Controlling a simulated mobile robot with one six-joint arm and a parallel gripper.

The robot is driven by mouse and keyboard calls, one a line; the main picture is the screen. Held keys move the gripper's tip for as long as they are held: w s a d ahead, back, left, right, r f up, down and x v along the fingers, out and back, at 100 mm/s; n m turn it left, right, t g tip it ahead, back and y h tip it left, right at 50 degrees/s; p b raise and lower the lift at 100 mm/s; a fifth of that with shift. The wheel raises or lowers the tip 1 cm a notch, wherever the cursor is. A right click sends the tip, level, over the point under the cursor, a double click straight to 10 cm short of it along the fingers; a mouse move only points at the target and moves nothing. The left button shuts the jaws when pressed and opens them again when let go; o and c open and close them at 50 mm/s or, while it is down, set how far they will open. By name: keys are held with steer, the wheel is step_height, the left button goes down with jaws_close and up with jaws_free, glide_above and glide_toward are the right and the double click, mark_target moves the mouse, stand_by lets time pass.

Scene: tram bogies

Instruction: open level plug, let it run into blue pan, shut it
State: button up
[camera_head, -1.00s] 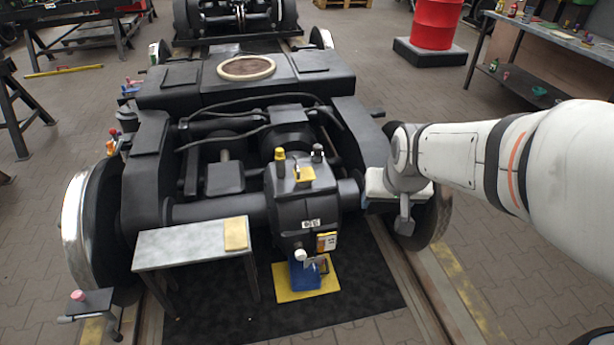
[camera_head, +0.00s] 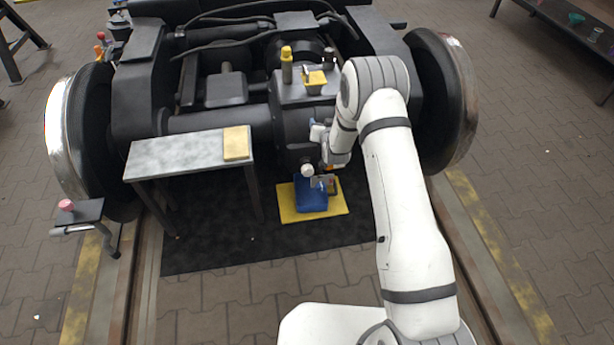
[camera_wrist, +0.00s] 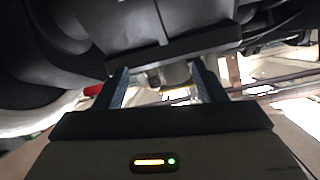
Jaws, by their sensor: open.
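The dark gear housing (camera_head: 290,130) is in the middle of the head view. A white round knob-like part (camera_head: 307,170) sits low on its front; I cannot tell whether it is the level plug. The blue pan (camera_head: 311,203) stands on the floor below it. In the wrist view my gripper (camera_wrist: 162,82) is open. A pale cylindrical part (camera_wrist: 178,73) and a small dark fitting (camera_wrist: 153,78) show between the fingertips, under the dark housing; I cannot tell whether the fingers touch them.
A yellow mat (camera_head: 338,210) lies under the pan. A grey side table (camera_head: 185,155) with a tan pad (camera_head: 237,142) stands left of the housing. A small stand with a pink knob (camera_head: 66,205) is at far left.

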steer(key=t+y+b, duration=0.1)
steer(key=t+b, duration=0.1)
steer(key=b, duration=0.2)
glide_above(308, 175)
steer(key=d, duration=0.2)
step_height(308, 175, down, 17)
steer(key=shift+t+y, duration=0.5)
steer(key=shift+t, duration=0.4)
steer(key=s+f, duration=0.1)
steer(key=f, duration=0.1)
steer(key=s+f+b, duration=0.1)
steer(key=f, duration=0.2)
steer(key=s+f+b, duration=0.1)
steer(key=s+f, duration=0.1)
steer(key=f, duration=0.1)
steer(key=shift+s+a, duration=0.1)
steer(key=shift+a, duration=0.25)
steer(key=shift+f, duration=0.15)
steer(key=b+x, duration=0.2)
steer(key=x, duration=0.4)
steer(key=shift+f+b, duration=0.1)
steer(key=shift+b, duration=0.2)
steer(key=shift+x, duration=0.75)
steer(key=shift+c, duration=0.4)
steer(key=c, duration=0.9)
steer(key=shift+d, duration=0.1)
